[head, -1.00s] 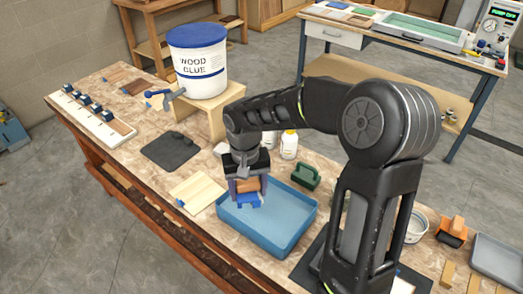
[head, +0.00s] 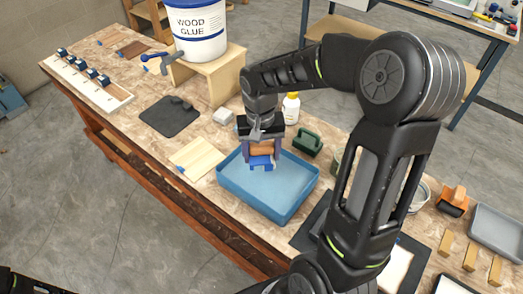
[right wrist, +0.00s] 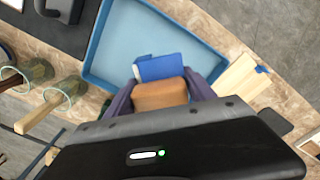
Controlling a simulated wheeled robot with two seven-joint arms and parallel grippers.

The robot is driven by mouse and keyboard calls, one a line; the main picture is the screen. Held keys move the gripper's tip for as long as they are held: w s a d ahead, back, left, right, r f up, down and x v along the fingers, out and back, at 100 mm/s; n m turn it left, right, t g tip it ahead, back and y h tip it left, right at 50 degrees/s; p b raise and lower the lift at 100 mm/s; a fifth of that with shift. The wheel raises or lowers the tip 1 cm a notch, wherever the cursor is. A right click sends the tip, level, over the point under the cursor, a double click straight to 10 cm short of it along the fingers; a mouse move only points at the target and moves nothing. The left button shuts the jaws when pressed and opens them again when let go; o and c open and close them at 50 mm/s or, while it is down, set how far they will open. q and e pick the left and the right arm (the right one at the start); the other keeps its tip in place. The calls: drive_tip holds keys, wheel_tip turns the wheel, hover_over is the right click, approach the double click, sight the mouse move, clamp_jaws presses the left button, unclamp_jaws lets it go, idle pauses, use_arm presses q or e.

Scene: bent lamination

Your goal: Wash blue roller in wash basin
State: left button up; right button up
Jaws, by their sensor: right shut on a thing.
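The blue roller (head: 261,163) has a blue end and an orange-brown handle. My right gripper (head: 262,150) is shut on the handle, with a finger on each side. In the right wrist view the blue end of the roller (right wrist: 161,67) sticks out beyond the fingers. The wash basin (head: 245,203) is a shallow blue rectangular tray on the bench. The roller is over the basin, towards its far left part; I cannot tell whether it touches the water or bottom. The basin also shows in the right wrist view (right wrist: 100,60). My left gripper is not in view.
A green-handled block (head: 308,143) and a white bottle (head: 291,108) stand behind the basin. A pale wooden board (head: 197,158) lies left of it. A wood glue bucket (head: 198,30) stands on a wooden stand. An orange-handled tool (head: 454,200) and a grey tray (head: 495,232) are at right.

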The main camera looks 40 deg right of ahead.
drive_tip(key=shift+f+b, duration=3.1)
drive_tip(key=shift+f, duration=1.15)
drive_tip(key=shift+s, duration=0.1)
drive_tip(key=shift+s+d, duration=0.2)
drive_tip(key=shift+s, duration=0.5)
drive_tip(key=shift+s+d, duration=0.2)
drive_tip(key=shift+s, duration=0.45)
drive_tip(key=shift+w, duration=0.1)
drive_tip(key=shift+w+a, duration=0.3)
drive_tip(key=shift+w, duration=0.65)
drive_tip(key=shift+w+a, duration=0.25)
drive_tip(key=shift+w, duration=0.7)
drive_tip(key=shift+w+a, duration=0.3)
drive_tip(key=shift+w, duration=0.65)
drive_tip(key=shift+s, duration=0.15)
drive_tip(key=shift+s+d+b, duration=0.15)
drive_tip(key=shift+s+d, duration=0.15)
drive_tip(key=shift+s, duration=0.65)
drive_tip(key=shift+s+d+b, duration=0.1)
drive_tip(key=shift+s+d, duration=0.15)
drive_tip(key=shift+s, duration=0.65)
drive_tip(key=shift+s+d+b, duration=0.15)
drive_tip(key=shift+s+d, duration=0.15)
drive_tip(key=shift+s, duration=0.65)
